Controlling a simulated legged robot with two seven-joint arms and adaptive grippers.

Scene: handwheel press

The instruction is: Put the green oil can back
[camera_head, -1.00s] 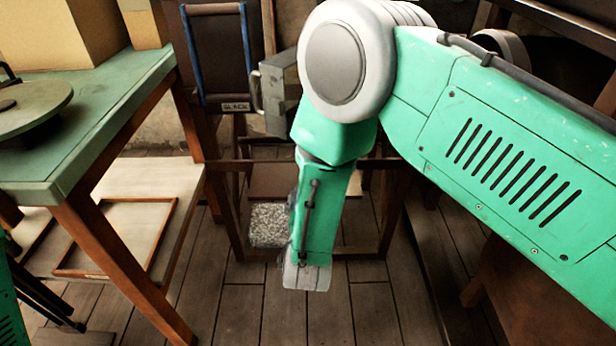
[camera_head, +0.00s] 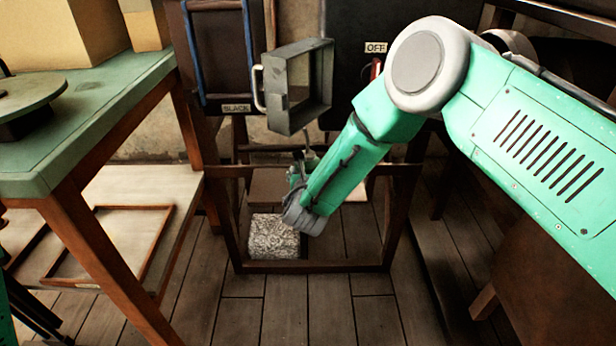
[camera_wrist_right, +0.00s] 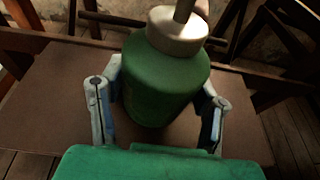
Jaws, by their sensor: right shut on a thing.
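The green oil can (camera_wrist_right: 165,85), with a pale collar and a thin spout, fills the middle of the right wrist view. My right gripper (camera_wrist_right: 160,95) is shut on it, one finger on each side of its body. In the head view the gripper (camera_head: 291,200) is mostly hidden behind my wrist. A small green part of the can (camera_head: 297,177) and its spout show just beyond it, inside the wooden frame. A brown board (camera_wrist_right: 40,95) lies below the can; I cannot tell whether they touch. My left gripper is not in view.
The wooden frame's posts (camera_head: 230,225) stand around my right wrist. A speckled block (camera_head: 272,237) sits at its left. A grey open box (camera_head: 285,110) hangs above, near the "SLACK" (camera_head: 236,108) and "OFF" (camera_head: 376,47) labels. A green-topped table (camera_head: 95,115) is at left.

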